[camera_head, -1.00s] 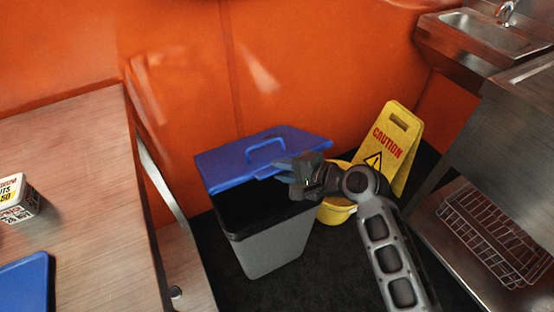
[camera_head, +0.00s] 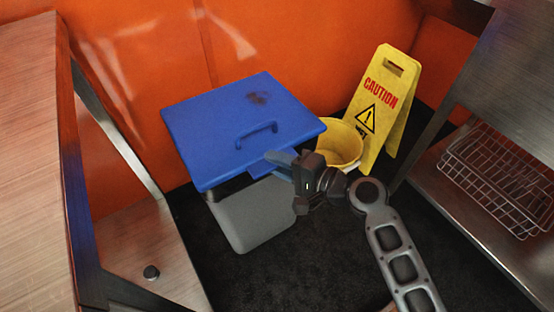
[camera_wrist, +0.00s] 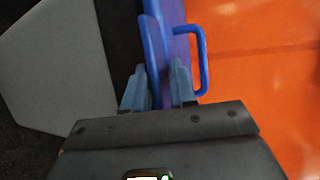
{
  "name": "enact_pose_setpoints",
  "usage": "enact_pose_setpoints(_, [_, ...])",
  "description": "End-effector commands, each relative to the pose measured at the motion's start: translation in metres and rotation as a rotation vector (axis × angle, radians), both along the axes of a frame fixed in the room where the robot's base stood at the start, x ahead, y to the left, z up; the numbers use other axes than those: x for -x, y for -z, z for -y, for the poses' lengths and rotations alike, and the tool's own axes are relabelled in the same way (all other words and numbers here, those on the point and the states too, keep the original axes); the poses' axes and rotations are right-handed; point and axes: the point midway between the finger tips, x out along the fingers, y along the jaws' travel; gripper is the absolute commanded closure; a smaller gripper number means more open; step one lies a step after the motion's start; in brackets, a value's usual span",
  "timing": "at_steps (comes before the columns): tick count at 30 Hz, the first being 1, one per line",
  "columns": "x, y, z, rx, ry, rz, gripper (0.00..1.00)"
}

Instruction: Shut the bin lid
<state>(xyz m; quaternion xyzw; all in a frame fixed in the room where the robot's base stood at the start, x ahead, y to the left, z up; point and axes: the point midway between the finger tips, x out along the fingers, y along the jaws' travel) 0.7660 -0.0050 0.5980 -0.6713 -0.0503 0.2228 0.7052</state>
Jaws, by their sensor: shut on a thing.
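The bin (camera_head: 250,215) has a grey body with a dark upper band and stands on the dark floor in the middle of the head view. Its blue lid (camera_head: 205,125) lies over the top, handle upward, and covers the opening from this angle. A dark strip shows under its front edge; I cannot tell if it is rim or gap. My gripper (camera_head: 279,164) is shut on the lid's front tab. In the wrist view the lid (camera_wrist: 178,45) is edge-on between the blue-grey fingers (camera_wrist: 157,88), with the grey bin body (camera_wrist: 60,65) to the left.
A yellow bucket (camera_head: 340,143) and a yellow caution sign (camera_head: 375,110) stand right of the bin. A steel shelf with a wire rack (camera_head: 497,180) is farther right. A wooden-topped table (camera_head: 30,150) is at left, and an orange wall (camera_head: 270,40) is behind. Dark floor is clear in front.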

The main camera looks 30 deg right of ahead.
Motion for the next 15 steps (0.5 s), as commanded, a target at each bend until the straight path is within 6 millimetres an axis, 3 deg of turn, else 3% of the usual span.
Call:
enact_pose_setpoints(3, [0.001,0.013,-0.001,-0.001,-0.002,-0.006,1.00])
enact_pose_setpoints(15, [0.002,0.021,-0.001,0.001,-0.001,-0.013,1.00])
